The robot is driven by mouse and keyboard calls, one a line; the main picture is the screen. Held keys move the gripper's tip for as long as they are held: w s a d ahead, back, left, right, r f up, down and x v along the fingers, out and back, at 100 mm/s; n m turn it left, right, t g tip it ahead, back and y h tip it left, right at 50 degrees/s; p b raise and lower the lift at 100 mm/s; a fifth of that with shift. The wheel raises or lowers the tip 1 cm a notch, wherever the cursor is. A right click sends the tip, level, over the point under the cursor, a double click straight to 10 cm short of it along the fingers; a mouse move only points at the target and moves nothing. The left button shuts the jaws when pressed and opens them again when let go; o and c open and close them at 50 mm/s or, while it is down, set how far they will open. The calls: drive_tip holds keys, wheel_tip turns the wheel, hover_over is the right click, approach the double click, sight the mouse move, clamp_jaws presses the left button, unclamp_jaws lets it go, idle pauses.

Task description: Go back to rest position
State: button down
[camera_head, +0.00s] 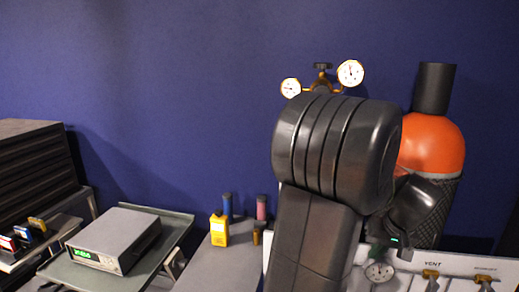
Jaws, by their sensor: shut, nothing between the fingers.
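My black arm rises through the middle of the head view, with a large ridged joint at its top. To its right, a smaller dark part with a small green light appears to be my gripper (388,245), low in front of the orange cylinder and just above the white panel. It is shut and nothing shows in it. Its fingertips are hard to make out against the dark background, and my arm hides part of this area.
A white panel (455,264) marked VENT has a gauge (379,272) and brass valves. An orange cylinder (432,143) stands behind; two dials (350,73) show above my arm.

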drive_tip(key=shift+w+d+f+g+h+p, duration=0.15)
drive_tip(key=shift+w+d+f+g+p, duration=0.1)
drive_tip(key=shift+w+d+f+g, duration=0.25)
drive_tip(key=shift+w+d+f+g+h+p, duration=0.15)
drive_tip(key=shift+d+g+h+p, duration=0.1)
drive_tip(key=shift+d+g, duration=0.35)
drive_tip(key=shift+w+d+f+g+h+p, duration=0.1)
drive_tip(key=shift+w+d+f+g+p, duration=0.2)
drive_tip(key=shift+d, duration=0.4)
drive_tip(key=shift+f, duration=0.1)
